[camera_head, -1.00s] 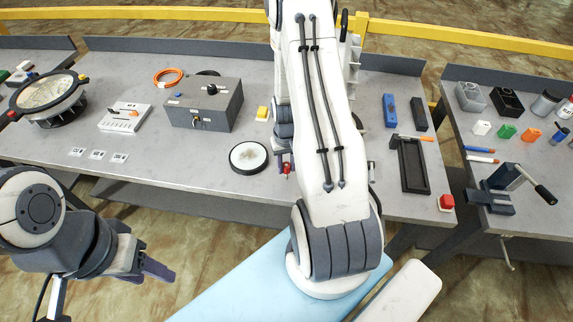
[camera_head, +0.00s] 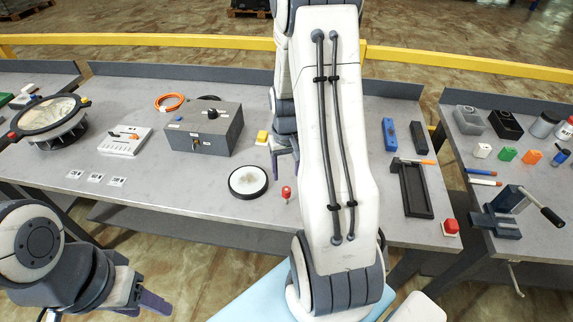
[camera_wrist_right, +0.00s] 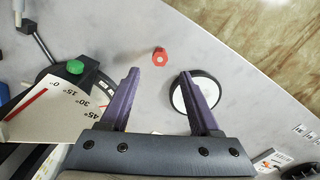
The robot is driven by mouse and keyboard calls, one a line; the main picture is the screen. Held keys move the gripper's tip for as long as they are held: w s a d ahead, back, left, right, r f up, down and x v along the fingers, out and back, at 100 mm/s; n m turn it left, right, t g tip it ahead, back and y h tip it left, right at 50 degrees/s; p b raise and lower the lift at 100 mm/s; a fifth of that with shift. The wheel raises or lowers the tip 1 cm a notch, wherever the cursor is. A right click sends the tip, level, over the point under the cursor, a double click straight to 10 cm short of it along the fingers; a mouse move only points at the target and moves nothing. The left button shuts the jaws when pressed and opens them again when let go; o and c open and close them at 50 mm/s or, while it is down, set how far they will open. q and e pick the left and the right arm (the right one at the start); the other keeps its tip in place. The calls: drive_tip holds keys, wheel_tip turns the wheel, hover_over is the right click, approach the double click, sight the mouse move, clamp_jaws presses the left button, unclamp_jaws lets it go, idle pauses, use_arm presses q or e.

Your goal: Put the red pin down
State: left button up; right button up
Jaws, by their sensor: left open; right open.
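The red pin (camera_head: 286,193) stands on the grey table beside the round white disc (camera_head: 247,181) with a black rim. In the right wrist view the red pin (camera_wrist_right: 159,57) shows from above, just beyond the fingertips and apart from them. My right gripper (camera_wrist_right: 159,76) is open and empty. In the head view my right gripper (camera_head: 285,152) is partly hidden by its own arm, behind the pin. My left gripper (camera_head: 148,298) is open and empty at the lower left, in front of the table.
An angle plate (camera_wrist_right: 45,107) and green knob (camera_wrist_right: 75,67) lie left in the wrist view.

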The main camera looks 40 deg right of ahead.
drive_tip(key=s+a+r+n, duration=0.1)
drive_tip(key=a+r+n, duration=0.3)
drive_tip(key=a, duration=0.5)
drive_tip(key=a+r+n, duration=0.1)
drive_tip(key=a+r, duration=0.4)
drive_tip(key=a, duration=0.4)
drive_tip(key=s+a+r+n, duration=0.2)
drive_tip(key=s+a+n, duration=0.1)
drive_tip(key=s+a, duration=0.3)
drive_tip(key=s+a+r+n+y, duration=0.1)
drive_tip(key=s+a+r+n, duration=0.1)
drive_tip(key=s+a+n, duration=0.2)
drive_tip(key=s+a, duration=0.3)
drive_tip(key=s, duration=0.2)
drive_tip(key=shift+s+r, duration=0.15)
drive_tip(key=shift+r, duration=0.15)
drive_tip(key=shift+f+b, duration=0.3)
drive_tip(key=shift+b, duration=0.15)
